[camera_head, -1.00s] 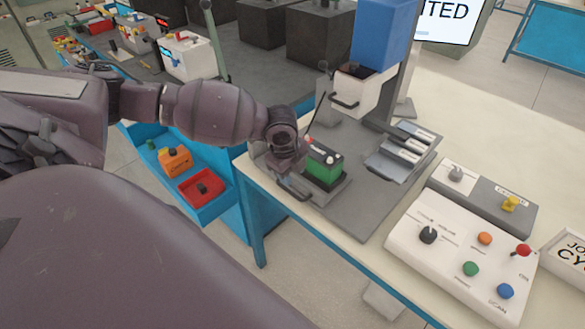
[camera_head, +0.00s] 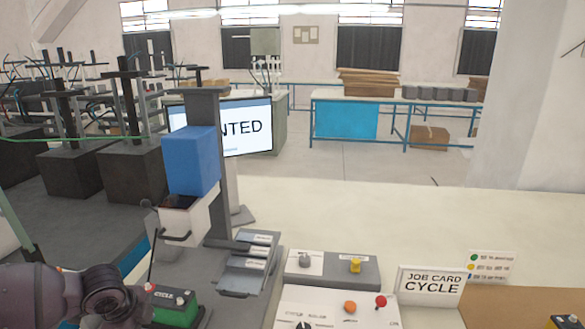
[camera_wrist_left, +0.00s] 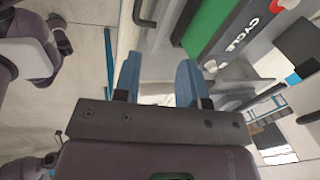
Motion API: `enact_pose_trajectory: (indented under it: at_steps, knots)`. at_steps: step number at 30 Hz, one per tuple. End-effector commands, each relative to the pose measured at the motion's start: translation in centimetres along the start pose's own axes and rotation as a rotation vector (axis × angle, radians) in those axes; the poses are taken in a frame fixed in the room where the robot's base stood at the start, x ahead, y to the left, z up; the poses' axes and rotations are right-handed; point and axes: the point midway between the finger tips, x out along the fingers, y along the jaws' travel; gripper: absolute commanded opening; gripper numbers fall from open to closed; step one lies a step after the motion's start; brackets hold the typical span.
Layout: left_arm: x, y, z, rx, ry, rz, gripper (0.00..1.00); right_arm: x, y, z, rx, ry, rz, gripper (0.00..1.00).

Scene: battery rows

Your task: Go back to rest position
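My left arm comes in at the lower left of the head view, its wrist just left of a green battery (camera_head: 175,308) on the grey fixture. The left fingertips are hidden in that view. In the left wrist view my left gripper (camera_wrist_left: 158,80) shows two blue fingers spread apart with nothing between them. The green battery (camera_wrist_left: 208,25), marked CYCLE, lies beyond the fingertips at the top, apart from them. My right gripper is not in view.
The grey fixture (camera_head: 225,300) carries a blue box (camera_head: 192,160) on a post. A control panel (camera_head: 330,312) with knobs and buttons and a JOB CARD CYCLE sign (camera_head: 432,284) stand to the right. Another battery (camera_head: 567,321) shows at the bottom right corner. The pale table behind is clear.

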Motion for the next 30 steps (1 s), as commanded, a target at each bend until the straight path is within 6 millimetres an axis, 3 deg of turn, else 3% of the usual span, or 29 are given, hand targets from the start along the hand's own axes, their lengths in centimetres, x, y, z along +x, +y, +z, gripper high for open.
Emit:
enact_pose_trajectory:
  at_steps: [3,6,12,18,21,26,30]
  knots:
    - [-1.2,-3.4,-1.7,-0.051,0.06,-0.161,0.38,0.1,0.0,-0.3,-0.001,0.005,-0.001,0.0]
    - [-1.9,-5.5,-4.3,-0.085,0.143,-0.27,0.38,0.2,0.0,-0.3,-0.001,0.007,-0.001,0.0]
    - [-2.2,-6.9,-9.9,-0.179,0.353,-0.43,0.38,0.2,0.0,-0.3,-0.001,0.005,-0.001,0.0]
    - [-1.9,-5.6,-14.3,-0.331,0.576,-0.537,0.38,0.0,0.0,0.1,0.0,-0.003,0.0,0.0]
    - [-1.6,-4.4,-15.4,-0.433,0.67,-0.581,0.38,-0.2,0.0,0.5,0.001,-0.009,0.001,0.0]
    - [-0.7,-1.9,-15.3,-0.604,0.764,-0.64,0.38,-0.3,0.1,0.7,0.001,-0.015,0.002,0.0]
    - [0.5,1.1,-13.9,-0.756,0.786,-0.681,0.38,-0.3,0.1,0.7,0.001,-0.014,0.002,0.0]
